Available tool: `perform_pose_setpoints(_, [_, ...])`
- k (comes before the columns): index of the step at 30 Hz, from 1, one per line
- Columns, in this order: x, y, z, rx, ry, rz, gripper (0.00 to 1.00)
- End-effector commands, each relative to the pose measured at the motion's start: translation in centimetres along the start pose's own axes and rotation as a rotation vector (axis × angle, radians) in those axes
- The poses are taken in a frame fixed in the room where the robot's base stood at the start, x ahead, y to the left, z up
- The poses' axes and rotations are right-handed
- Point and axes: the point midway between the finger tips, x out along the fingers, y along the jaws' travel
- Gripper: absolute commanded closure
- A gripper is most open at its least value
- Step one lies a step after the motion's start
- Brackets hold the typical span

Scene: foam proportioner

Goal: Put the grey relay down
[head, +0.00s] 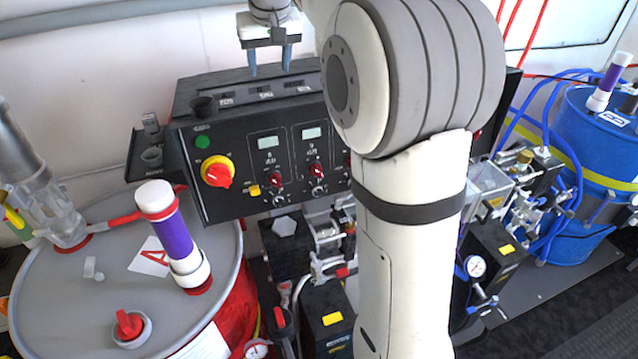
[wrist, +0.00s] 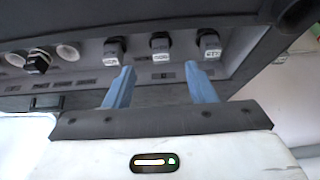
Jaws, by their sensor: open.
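My gripper (head: 270,69) is open above the top of the black control box (head: 240,145), its two blue fingers apart and pointing down. In the wrist view my gripper (wrist: 160,72) has nothing between its fingertips. Beyond them, a row of small dark-and-grey plug-in blocks sits along the box: a left block (wrist: 113,46), a middle block (wrist: 160,43) roughly in line with the gap, and a right block (wrist: 209,42). Each has a white label by it. I cannot tell which is the grey relay. No finger visibly touches a block.
A small side shelf (head: 133,160) with grey and dark pieces hangs left of the box. A grey-topped drum (head: 60,290) is at lower left, a blue drum (head: 590,140) at right. My arm hides the box's right part.

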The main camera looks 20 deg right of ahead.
Motion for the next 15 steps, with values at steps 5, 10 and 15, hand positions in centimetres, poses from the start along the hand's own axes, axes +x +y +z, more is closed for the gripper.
perform_pose_setpoints(5, [-1.4,-0.1,7.4,-0.003,-0.009,0.000,0.50])
perform_pose_setpoints(10, [-1.4,-0.1,15.1,-0.005,-0.019,0.001,0.50])
perform_pose_setpoints(15, [-0.4,-0.1,23.4,-0.008,-0.030,0.001,0.50])
